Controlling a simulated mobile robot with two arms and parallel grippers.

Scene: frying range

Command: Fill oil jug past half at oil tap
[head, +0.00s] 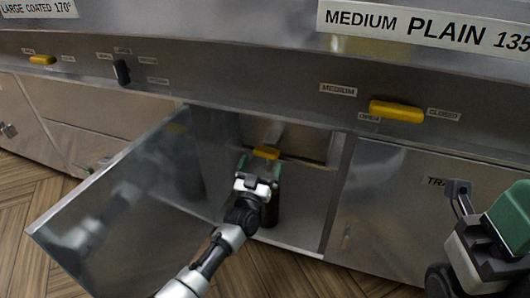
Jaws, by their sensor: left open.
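My left gripper (259,163) reaches into an open cabinet under the frying range. It is open, its green fingers on either side of a yellow handle (265,153), which looks like the oil tap's; I cannot tell whether they touch. A dark upright shape (272,212) stands behind and below the gripper, mostly hidden. I cannot tell whether it is the oil jug. No oil level shows. Part of my right gripper, with a green finger, is at the lower right edge, cut off by the frame; its opening cannot be judged.
The open steel cabinet door (125,205) stands out to the left of my left arm. A closed door (400,215) is to the right. Above, the front panel carries a yellow lever (396,111) by a MEDIUM label, another yellow lever (42,60) and a black knob (122,72).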

